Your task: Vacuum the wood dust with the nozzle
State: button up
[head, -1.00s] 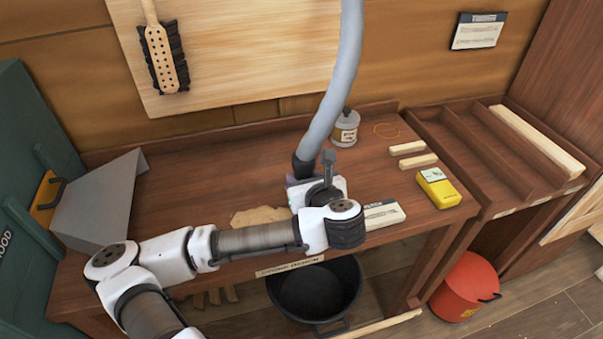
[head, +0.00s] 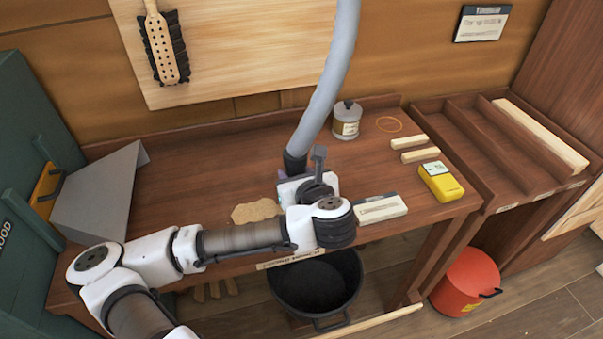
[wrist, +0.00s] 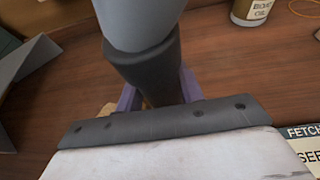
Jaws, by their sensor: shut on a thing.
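The nozzle is the dark cuff (wrist: 148,72) at the lower end of a grey hose; it also shows in the head view (head: 294,162). My gripper (wrist: 157,92) is shut on it, with a purple finger on each side. In the head view my wrist hides most of the gripper and the nozzle's mouth. The wood dust (head: 256,211) is a flat tan patch on the workbench, just left of my gripper. In the wrist view only a bit of tan shows behind the left finger.
The bench (head: 200,170) is clear behind the dust. A grey angled sheet (head: 98,200) stands at left. A white box (head: 380,208), a yellow device (head: 440,182), wooden strips (head: 415,148) and a jar (head: 346,120) lie right. A black bucket (head: 316,285) stands below the front edge.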

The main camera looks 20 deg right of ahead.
jog(key=shift+a+b, duration=0.45)
jog(key=shift+a, duration=1.1)
jog(key=shift+a+r+p, duration=0.1)
jog(key=shift+a+p, duration=2.3)
jog(key=shift+a, duration=0.1)
jog(key=shift+a+p, duration=0.65)
jog(key=shift+a, duration=1.95)
